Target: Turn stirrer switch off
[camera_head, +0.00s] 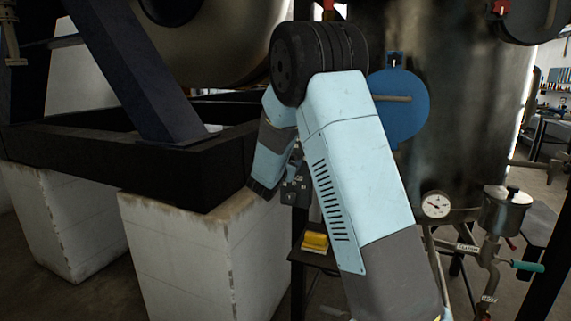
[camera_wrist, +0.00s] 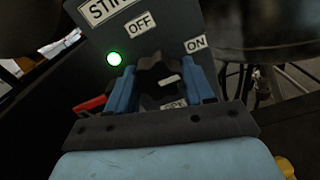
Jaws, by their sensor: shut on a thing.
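The stirrer switch is a black knob (camera_wrist: 158,72) with a white mark, on a dark panel (camera_wrist: 172,22) in the wrist view. A partly cut-off label starting "STI" (camera_wrist: 103,10) is at the top, with "OFF" (camera_wrist: 140,22) below it and "ON" (camera_wrist: 195,43) to the right. A green lamp (camera_wrist: 114,58) is lit left of the knob. My gripper (camera_wrist: 160,68) has its blue fingers on both sides of the knob, shut on it. Another label (camera_wrist: 172,104) is partly hidden by the gripper. In the head view the control box (camera_head: 295,190) shows partly behind my arm.
A yellow object (camera_head: 315,241) sits on a small shelf below the box. A black frame (camera_head: 150,170) on white blocks (camera_head: 180,260) stands left. A large metal tank (camera_head: 460,110), a pressure gauge (camera_head: 435,205) and a green-handled valve (camera_head: 527,267) are on the right.

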